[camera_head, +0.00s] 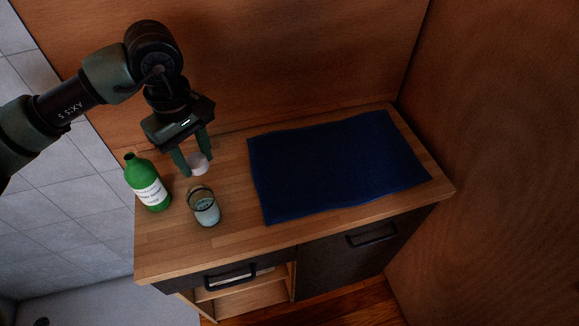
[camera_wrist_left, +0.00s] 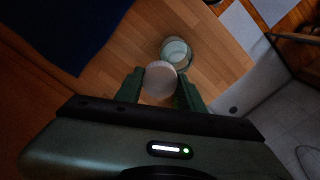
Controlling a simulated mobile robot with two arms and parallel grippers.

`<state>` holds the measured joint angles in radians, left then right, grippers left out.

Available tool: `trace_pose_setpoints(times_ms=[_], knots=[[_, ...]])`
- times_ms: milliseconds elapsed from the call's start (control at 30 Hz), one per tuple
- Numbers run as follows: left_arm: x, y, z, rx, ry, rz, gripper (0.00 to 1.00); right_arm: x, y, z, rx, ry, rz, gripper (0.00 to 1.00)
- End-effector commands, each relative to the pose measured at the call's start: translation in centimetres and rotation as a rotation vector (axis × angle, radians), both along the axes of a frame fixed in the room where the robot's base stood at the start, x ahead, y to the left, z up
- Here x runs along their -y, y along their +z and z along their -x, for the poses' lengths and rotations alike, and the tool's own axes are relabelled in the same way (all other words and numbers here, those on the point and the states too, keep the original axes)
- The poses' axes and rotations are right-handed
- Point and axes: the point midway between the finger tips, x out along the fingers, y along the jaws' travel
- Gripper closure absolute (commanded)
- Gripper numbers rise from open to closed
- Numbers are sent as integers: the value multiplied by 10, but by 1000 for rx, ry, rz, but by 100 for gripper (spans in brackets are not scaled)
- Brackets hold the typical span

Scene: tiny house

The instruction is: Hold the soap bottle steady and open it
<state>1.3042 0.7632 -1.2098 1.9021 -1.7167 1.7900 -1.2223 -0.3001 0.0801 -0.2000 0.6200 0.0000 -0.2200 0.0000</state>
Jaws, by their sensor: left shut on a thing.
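The soap bottle (camera_head: 152,194) is green with a white label and stands upright near the left end of the wooden counter. Its narrow neck is bare, with no cap on it. My left gripper (camera_head: 197,164) points down to the right of the bottle, apart from it. Its fingers are shut on a round white cap (camera_head: 198,168). The cap also shows between the fingers in the left wrist view (camera_wrist_left: 160,77). I cannot tell whether the cap touches the counter. The bottle does not show in the left wrist view. My right gripper is not in view.
A glass jar (camera_head: 204,207) stands close in front of the cap, and also shows in the wrist view (camera_wrist_left: 177,50). A dark blue cloth (camera_head: 335,165) covers much of the counter (camera_head: 180,250). Wooden walls close the back and right. The front left counter is clear.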

Motion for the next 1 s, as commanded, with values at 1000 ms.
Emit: trace_pose_setpoints(times_ms=[1000], knots=[[19,39,-30,-6,2222,28,100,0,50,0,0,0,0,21]])
